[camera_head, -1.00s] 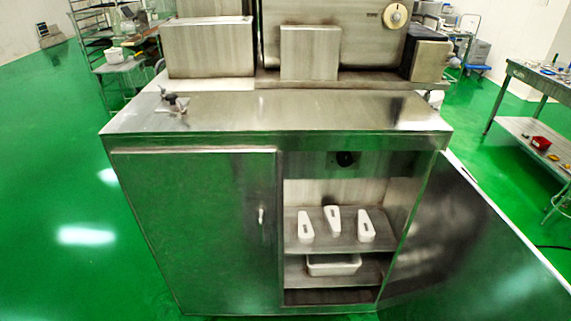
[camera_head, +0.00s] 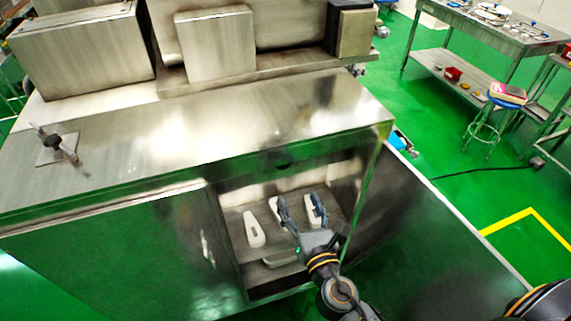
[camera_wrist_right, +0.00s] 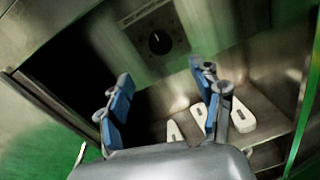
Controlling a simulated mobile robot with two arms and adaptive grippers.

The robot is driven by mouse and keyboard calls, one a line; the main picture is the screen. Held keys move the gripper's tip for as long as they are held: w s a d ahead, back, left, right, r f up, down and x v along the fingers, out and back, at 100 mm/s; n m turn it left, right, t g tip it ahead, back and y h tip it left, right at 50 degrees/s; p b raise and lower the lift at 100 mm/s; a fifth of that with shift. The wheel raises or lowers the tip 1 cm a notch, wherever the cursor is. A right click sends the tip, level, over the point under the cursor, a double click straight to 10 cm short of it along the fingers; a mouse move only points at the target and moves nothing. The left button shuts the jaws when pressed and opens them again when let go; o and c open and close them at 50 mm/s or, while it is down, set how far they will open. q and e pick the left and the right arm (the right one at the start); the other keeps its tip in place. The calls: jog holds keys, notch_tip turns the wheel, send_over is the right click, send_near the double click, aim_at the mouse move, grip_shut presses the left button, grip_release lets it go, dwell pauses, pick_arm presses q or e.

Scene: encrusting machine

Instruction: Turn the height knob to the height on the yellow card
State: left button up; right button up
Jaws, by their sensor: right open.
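The height knob (camera_wrist_right: 159,43), a round black knob with a pale mark, sits on a dark dial plate inside the open cabinet. In the head view the knob (camera_head: 283,166) shows only as a dark spot below the counter's front edge. My right gripper (camera_head: 301,209) is open and empty at the cabinet opening, in front of the shelf. In the right wrist view its two blue-padded fingers (camera_wrist_right: 162,95) are spread below the knob in the picture, apart from it. I cannot make out a yellow card. My left gripper is not in view.
White tapered pieces (camera_head: 254,230) stand on the cabinet shelf, partly behind my right gripper. A white tray (camera_head: 280,258) is below. The steel counter (camera_head: 230,125) overhangs the opening. A stool (camera_head: 489,117) stands at far right.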

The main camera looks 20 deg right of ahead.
jog(key=w+p, duration=0.2)
jog(key=w, duration=1)
jog(key=shift+d, duration=0.15)
jog(key=c, duration=1.2)
jog(key=shift+o, duration=0.2)
